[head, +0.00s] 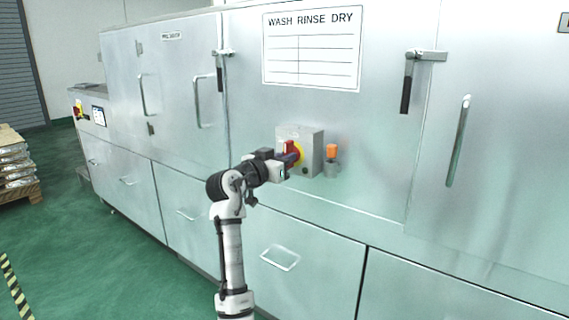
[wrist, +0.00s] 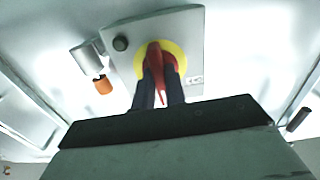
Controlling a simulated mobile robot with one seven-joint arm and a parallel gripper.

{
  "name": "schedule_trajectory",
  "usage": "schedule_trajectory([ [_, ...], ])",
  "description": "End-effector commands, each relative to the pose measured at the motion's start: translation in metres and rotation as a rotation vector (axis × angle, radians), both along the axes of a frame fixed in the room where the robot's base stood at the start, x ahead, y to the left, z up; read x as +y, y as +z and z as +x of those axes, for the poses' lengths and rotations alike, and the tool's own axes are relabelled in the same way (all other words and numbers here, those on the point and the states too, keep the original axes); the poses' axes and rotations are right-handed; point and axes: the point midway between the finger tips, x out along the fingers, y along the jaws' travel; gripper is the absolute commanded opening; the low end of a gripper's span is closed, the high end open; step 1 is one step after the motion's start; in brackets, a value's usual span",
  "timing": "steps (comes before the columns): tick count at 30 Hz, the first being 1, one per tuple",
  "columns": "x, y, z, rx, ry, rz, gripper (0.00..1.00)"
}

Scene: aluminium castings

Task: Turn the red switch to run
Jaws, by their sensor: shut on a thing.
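The red switch (head: 290,147) sits on a yellow round plate on the front of a grey box (head: 313,150), which is fixed to the steel machine. In the wrist view the red switch handle (wrist: 158,62) stands out from the yellow disc (wrist: 174,50). My gripper (head: 289,158) reaches the switch from the left. In the wrist view the two dark fingers of my gripper (wrist: 160,85) are shut on the handle, one on each side. The fingers hide part of the handle, and the switch's position marks cannot be read.
An orange-topped fitting (head: 332,153) is just right of the box; it also shows in the wrist view (wrist: 103,85). Door handles (head: 459,140) and latches (head: 408,82) stick out from the machine. A loaded pallet (head: 18,170) stands far left. Green floor (head: 100,265) is clear at left.

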Motion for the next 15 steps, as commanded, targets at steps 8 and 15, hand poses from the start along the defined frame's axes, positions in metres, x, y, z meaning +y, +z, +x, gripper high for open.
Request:
schedule_trajectory([
  [8, 0.0003, -0.0007, -0.0001, -0.024, 0.000, 0.035, 0.00],
  [15, 0.0003, -0.0004, -0.0001, -0.027, 0.000, 0.039, 0.00],
])
